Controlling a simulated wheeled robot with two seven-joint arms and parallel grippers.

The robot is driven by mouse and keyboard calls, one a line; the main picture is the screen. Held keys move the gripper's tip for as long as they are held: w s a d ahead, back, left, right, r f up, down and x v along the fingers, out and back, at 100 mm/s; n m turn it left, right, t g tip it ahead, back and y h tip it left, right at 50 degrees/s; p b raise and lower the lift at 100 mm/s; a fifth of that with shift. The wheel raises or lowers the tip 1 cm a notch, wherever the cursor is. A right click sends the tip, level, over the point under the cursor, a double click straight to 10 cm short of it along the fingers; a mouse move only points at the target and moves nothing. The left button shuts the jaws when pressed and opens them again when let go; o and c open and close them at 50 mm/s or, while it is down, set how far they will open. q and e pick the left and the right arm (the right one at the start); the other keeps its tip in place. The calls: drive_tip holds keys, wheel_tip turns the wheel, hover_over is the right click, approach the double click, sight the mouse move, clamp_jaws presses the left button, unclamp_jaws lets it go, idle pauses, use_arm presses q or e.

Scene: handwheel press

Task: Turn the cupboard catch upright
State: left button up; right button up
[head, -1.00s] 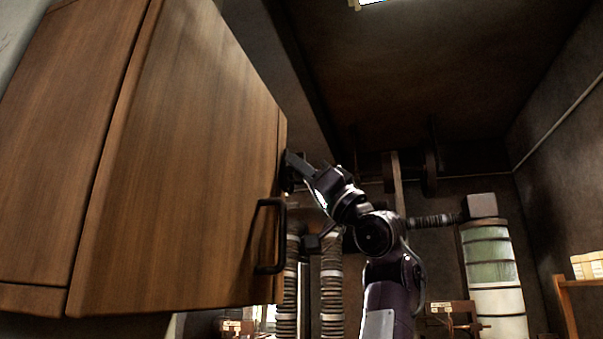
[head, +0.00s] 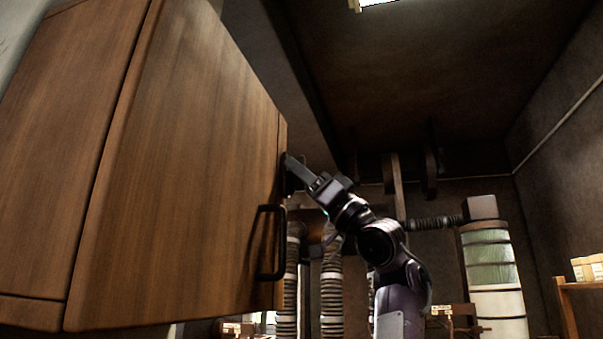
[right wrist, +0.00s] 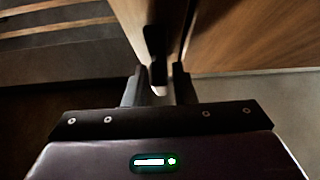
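The wooden cupboard (head: 185,170) fills the left of the head view, its door shut. A small dark catch (right wrist: 156,62) shows in the right wrist view at the door edge, with a pale lower end. It looks close to upright in that picture; its exact angle is hard to tell. My right gripper (right wrist: 158,84) has its fingers on either side of the catch, with a gap showing between them. In the head view the right gripper (head: 292,164) is at the door's right edge and mostly covers the catch. My left gripper is not in view.
A black bar handle (head: 265,243) stands out from the door just below the right gripper. Ribbed pipes (head: 331,285) and a banded cylinder (head: 493,262) stand behind. A shelf with boxes (head: 588,268) is at the far right. The space right of my arm is open.

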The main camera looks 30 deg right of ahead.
drive_tip(key=shift+o, duration=0.8)
drive_tip(key=shift+w+a, duration=0.1)
drive_tip(key=shift+f, duration=0.1)
drive_tip(key=b+v, duration=0.4)
drive_tip(key=v, duration=0.3)
drive_tip(key=shift+s+d+f+b, duration=0.25)
drive_tip(key=shift+b, duration=0.05)
